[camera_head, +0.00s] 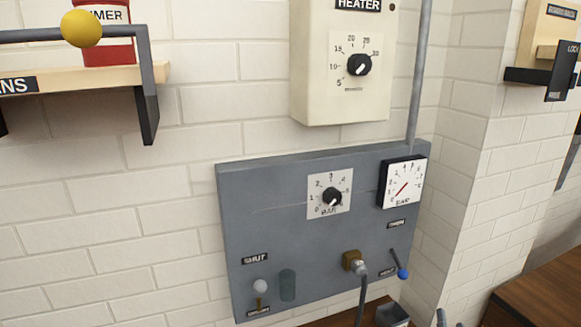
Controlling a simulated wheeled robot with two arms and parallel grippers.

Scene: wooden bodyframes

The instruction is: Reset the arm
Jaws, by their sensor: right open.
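My right gripper (417,318) shows only at the bottom edge, right of centre, as grey tips that look spread apart. Nothing shows between them, but most of it is cut off by the frame. It is below the grey control panel (270,215) on the white brick wall; I cannot tell whether it touches anything. My left gripper is not in view.
The panel carries a dial knob (331,196), a gauge (402,184), a blue-tipped lever (400,268), a white-knobbed lever (260,287) and a hose fitting (354,262). A heater box (343,100) hangs above. A shelf (110,76) is upper left; a wooden surface (540,285) is lower right.

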